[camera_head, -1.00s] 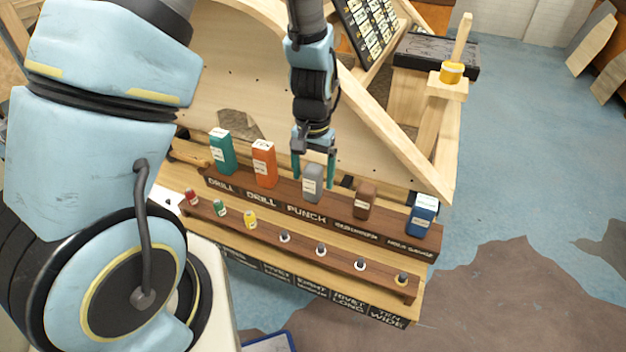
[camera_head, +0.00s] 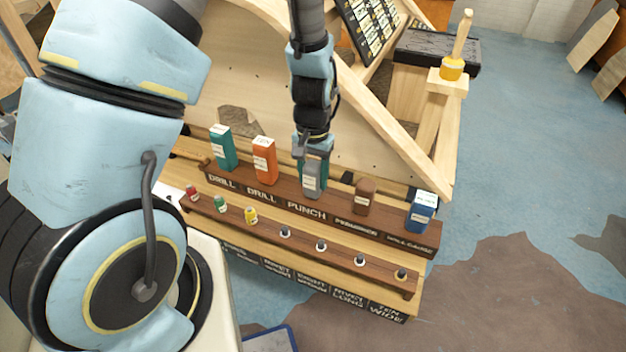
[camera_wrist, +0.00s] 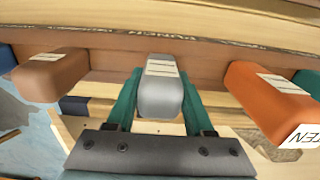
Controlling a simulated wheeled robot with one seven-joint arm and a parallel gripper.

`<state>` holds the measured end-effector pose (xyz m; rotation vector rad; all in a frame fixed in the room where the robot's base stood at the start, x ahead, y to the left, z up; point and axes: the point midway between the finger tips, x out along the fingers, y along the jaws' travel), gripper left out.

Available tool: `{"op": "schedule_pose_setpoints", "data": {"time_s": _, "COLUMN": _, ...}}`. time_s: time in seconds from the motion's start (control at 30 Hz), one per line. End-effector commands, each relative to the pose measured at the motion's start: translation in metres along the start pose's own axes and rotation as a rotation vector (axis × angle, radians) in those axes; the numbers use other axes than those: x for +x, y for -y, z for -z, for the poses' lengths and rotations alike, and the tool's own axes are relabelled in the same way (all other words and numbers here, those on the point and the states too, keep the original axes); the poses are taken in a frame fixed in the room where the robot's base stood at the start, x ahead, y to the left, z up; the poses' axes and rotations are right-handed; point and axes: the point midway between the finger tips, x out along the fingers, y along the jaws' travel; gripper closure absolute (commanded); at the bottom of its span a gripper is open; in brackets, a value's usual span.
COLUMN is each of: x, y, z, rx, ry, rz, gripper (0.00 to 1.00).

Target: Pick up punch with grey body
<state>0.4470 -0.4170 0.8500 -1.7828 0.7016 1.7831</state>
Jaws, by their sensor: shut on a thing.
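The punch with the grey body (camera_head: 312,184) stands upright in the rack slot above the label PUNCH, between the orange and brown tools. It also shows in the wrist view (camera_wrist: 161,88), with a pale label on its top. My gripper (camera_head: 312,168) is lowered over it from above. In the wrist view the two green fingers of my gripper (camera_wrist: 160,100) sit on either side of the grey body, shut on it. The lower end of the punch is hidden in the rack.
An orange drill (camera_head: 264,160) and a teal drill (camera_head: 221,148) stand left of the punch. A brown tool (camera_head: 365,197) and a blue tool (camera_head: 422,212) stand right. A lower rail (camera_head: 300,243) holds several small coloured pieces. A wooden panel (camera_head: 235,85) rises behind.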

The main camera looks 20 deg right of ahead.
Motion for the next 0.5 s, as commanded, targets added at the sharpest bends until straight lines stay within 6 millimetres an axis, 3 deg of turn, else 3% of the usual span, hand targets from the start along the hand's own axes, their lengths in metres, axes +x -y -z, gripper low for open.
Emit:
{"op": "schedule_pose_setpoints", "data": {"time_s": 0.03, "x": -0.0001, "y": 0.0001, "z": 0.0001, "rx": 0.000, "ry": 0.000, "rz": 0.000, "gripper": 0.76}}
{"op": "schedule_pose_setpoints", "data": {"time_s": 0.27, "x": -0.0002, "y": 0.0001, "z": 0.0001, "rx": 0.000, "ry": 0.000, "rz": 0.000, "gripper": 1.00}}
{"op": "schedule_pose_setpoints", "data": {"time_s": 0.5, "x": -0.0005, "y": 0.0002, "z": 0.0003, "rx": 0.000, "ry": -0.001, "rz": 0.000, "gripper": 1.00}}
